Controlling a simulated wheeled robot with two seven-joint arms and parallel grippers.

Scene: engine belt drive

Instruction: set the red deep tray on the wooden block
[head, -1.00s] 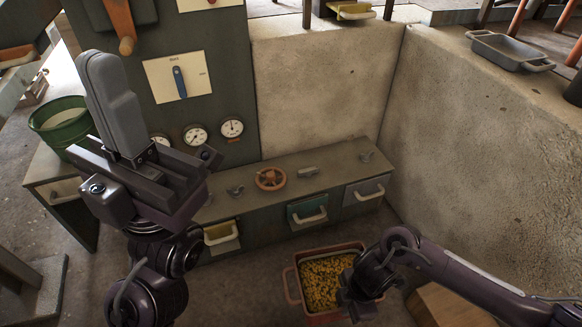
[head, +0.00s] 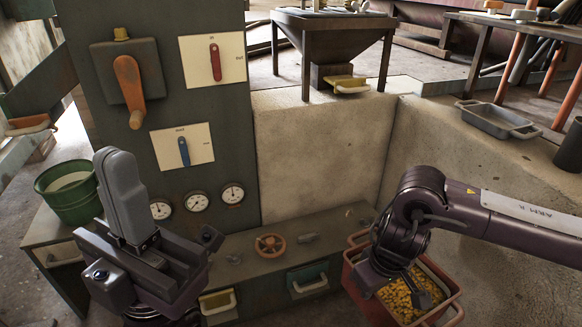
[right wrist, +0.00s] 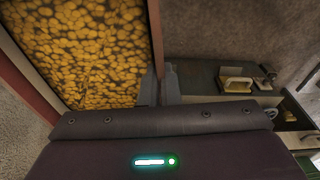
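The red deep tray (head: 372,308), full of small yellow pieces, hangs at the lower right of the head view, partly covered by my right arm. My right gripper (right wrist: 165,88) is shut on the tray's wall, with a finger on each side of it in the right wrist view. The tray looks raised off the floor and about level. My left gripper (head: 122,195) points up at the left of the head view, its fingers together with nothing between them. The wooden block does not show in either current view.
A low bench with an orange handwheel (head: 270,245) and drawers stands behind the tray. A control panel (head: 160,100) with levers and gauges rises at the left. A green bucket (head: 72,195) is at far left. A grey tray (head: 495,120) sits on the ledge at right.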

